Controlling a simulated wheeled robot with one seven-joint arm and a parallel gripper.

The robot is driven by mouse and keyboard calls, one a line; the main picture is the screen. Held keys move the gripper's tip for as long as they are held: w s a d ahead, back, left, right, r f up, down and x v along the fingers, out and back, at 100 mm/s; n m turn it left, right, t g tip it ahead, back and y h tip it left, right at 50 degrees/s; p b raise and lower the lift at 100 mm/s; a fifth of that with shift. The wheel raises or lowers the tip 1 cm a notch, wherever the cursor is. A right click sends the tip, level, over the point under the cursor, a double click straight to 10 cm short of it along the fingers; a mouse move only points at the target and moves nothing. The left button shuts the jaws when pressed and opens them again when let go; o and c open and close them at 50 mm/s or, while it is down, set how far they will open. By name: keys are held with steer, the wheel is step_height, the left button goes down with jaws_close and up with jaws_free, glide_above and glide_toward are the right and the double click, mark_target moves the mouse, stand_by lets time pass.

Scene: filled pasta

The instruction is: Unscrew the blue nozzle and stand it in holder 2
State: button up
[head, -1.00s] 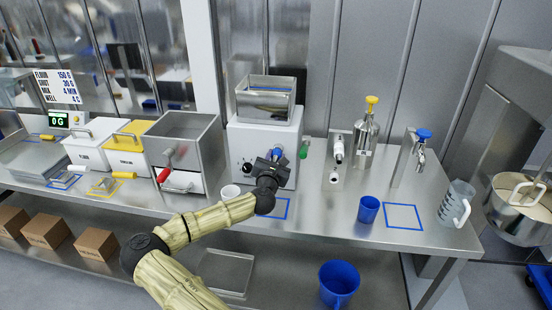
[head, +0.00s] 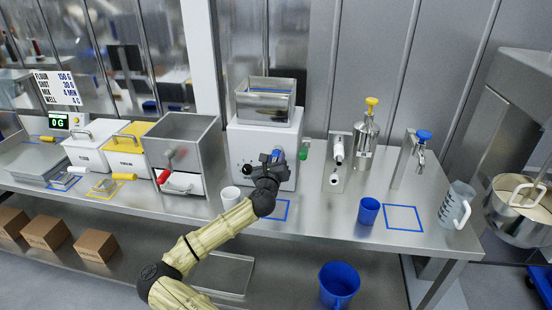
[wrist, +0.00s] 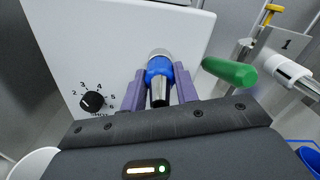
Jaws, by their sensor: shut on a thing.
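The blue nozzle (wrist: 160,75) sits on the front of the white machine (wrist: 95,45); its blue tip also shows in the head view (head: 277,153). My gripper (wrist: 159,92) is shut on it, with a purple finger on each side. The metal collar behind the nozzle appears to meet the machine's face. In the head view my gripper (head: 268,160) partly covers the nozzle. A metal stand (head: 337,172) to the right carries white fittings; the wrist view shows a 1 on its plate (wrist: 288,43). I cannot read a 2 anywhere.
A green handle (wrist: 230,73) sticks out just right of the nozzle. A dial (wrist: 92,101) is on the left. A white cup (head: 230,196) stands left of my gripper. A yellow-topped dispenser (head: 367,130) and blue cup (head: 368,210) are further right.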

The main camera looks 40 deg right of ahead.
steer(key=shift+n, duration=1.5)
steer(key=o, duration=1.1)
steer(key=shift+c, duration=0.2)
steer(key=m, duration=0.6)
steer(key=shift+m, duration=0.3)
steer(key=m, duration=0.5)
steer(key=shift+b, duration=0.35)
